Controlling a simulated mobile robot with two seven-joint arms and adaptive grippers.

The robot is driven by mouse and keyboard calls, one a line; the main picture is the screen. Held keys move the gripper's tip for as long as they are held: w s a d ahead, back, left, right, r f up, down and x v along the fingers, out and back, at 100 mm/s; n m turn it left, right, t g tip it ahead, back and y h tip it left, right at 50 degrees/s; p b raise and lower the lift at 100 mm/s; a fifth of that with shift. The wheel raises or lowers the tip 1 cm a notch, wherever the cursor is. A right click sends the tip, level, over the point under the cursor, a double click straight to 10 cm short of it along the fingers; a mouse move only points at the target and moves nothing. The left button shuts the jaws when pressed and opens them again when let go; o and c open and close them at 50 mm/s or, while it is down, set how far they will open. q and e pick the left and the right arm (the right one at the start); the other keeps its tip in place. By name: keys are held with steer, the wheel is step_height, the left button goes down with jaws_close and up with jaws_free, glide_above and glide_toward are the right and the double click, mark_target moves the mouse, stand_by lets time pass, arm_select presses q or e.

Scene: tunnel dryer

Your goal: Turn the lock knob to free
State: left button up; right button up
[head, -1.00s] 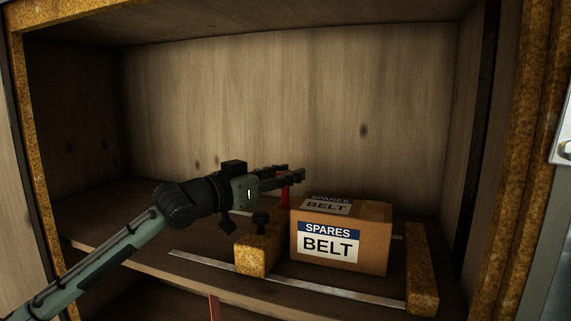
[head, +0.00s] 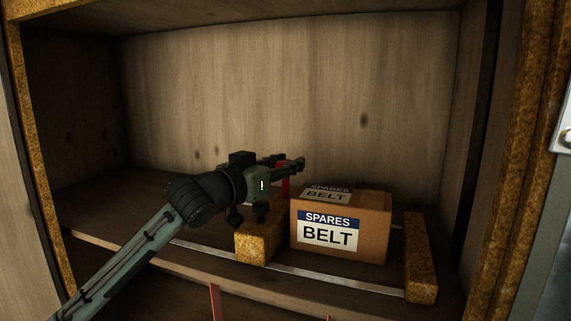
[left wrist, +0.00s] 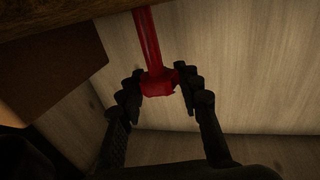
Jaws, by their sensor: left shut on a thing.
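A red post (head: 285,183) stands behind the left end of the cardboard box in the head view. In the left wrist view a red shaft (left wrist: 147,38) comes from a wooden edge and ends in a wider red knob (left wrist: 158,84). My left gripper (head: 292,165) reaches in from the left, above the box's left end. In the left wrist view its dark fingers stand on both sides of the red knob, shut on it. Whether this is the lock knob, and its marking, cannot be read. My right gripper is not in view.
The shelf at the left is clear.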

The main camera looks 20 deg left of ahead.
arm_select(q)
steer(key=o, duration=1.2)
steer(key=shift+s, duration=0.1)
steer(key=v, duration=1.2)
